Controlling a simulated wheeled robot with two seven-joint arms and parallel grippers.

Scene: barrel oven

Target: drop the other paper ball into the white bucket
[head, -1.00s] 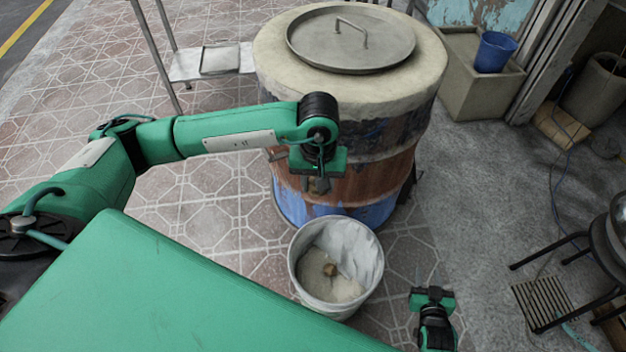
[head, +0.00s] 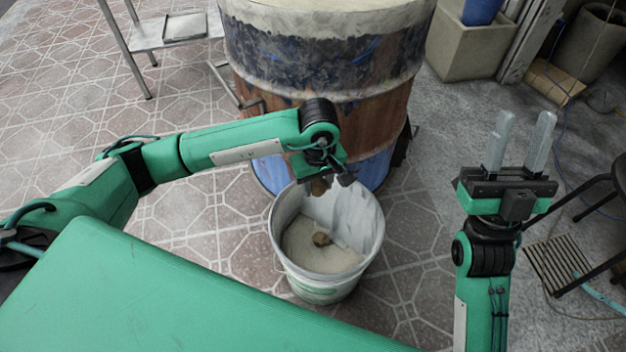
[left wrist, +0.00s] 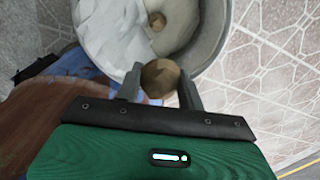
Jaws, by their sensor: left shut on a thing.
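The white bucket (head: 332,287) stands on the tiled floor in front of the barrel oven. My left gripper (head: 330,186) is over the bucket's far rim. It is shut on the other paper ball (left wrist: 160,78), which sits between its fingertips in the left wrist view and partly shows in the head view (head: 318,187). My right gripper (head: 520,140) is raised to the right of the bucket, open and empty, fingers apart.
The barrel oven (head: 330,110) stands close behind the bucket. A metal stand with a tray (head: 185,26) is at the back left. A stone planter (head: 465,48) holds a blue bucket (head: 482,10) at the back right. A dark chair (head: 590,215) and floor grate (head: 560,265) are at the right.

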